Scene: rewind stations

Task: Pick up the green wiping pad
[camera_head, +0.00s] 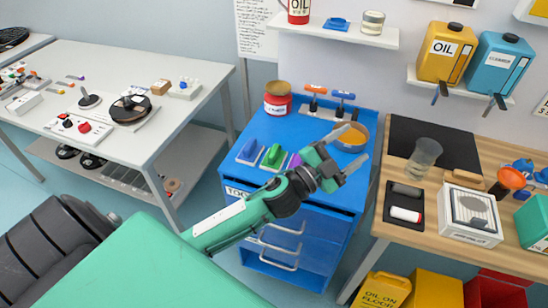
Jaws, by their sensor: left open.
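The green wiping pad (273,157) lies on the top of the blue cabinet (300,125), between a blue pad (249,153) and a purple pad (295,162). The purple pad is partly hidden by my left gripper. My left gripper (352,149) is open and empty, with its fingers pointing right. In the picture it is to the right of the green pad, over the cabinet's right side near an orange-rimmed bowl (352,138). How high it is above the top, I cannot tell. My right gripper is not in view.
A red can (278,99) and a rack with orange- and blue-handled tools (328,108) stand at the cabinet's back. A wooden bench (437,225) with a black tray and boxes is on the right. A white table (150,75) is on the left.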

